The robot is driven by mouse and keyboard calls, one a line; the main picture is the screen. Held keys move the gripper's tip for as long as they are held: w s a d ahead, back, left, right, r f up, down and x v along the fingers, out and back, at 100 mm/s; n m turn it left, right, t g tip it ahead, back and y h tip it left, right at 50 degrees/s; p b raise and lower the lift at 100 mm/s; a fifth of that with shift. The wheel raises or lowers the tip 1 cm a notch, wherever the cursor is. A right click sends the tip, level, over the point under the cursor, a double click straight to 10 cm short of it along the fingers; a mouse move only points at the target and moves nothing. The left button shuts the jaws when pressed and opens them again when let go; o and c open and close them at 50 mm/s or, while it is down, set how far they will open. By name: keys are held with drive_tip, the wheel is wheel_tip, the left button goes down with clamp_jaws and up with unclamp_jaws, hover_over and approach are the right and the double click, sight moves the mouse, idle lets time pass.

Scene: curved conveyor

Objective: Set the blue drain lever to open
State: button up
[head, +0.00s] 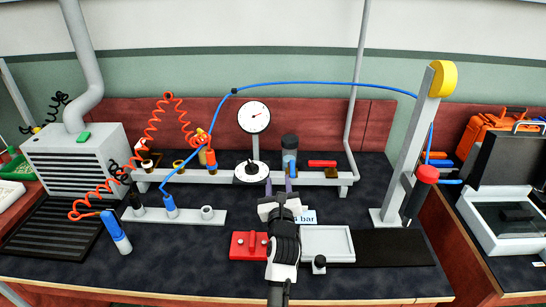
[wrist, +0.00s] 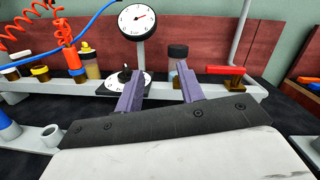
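I cannot clearly make out a blue drain lever in either view. A dark-capped, grey-blue cylinder (head: 289,150) stands on the grey rail behind my gripper. It also shows in the wrist view (wrist: 178,50), partly hidden by the right finger. A red lever (head: 322,163) lies across a brass-coloured valve just right of it, also seen in the wrist view (wrist: 225,70). My gripper (head: 278,179) is open and empty, its two purple fingers apart and pointing at the rail.
A round gauge (head: 254,117) stands on a post above a white dial (head: 252,171). Blue-handled tools (head: 116,232) and red coiled hoses are at left. A red block (head: 249,245) and a grey tray (head: 327,243) flank my arm. A grey post (head: 410,145) rises at right.

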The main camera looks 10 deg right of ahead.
sight(292, 166)
drive_tip(key=s+d+f+m+g+h, duration=0.1)
drive_tip(key=d+f+m, duration=0.2)
drive_tip(key=d+f, duration=0.1)
drive_tip(key=x, duration=0.4)
drive_tip(key=p+x, duration=0.1)
drive_tip(key=x, duration=0.8)
drive_tip(key=shift+w+d, duration=0.15)
drive_tip(key=shift+d, duration=0.15)
drive_tip(key=shift+f, duration=0.1)
clamp_jaws()
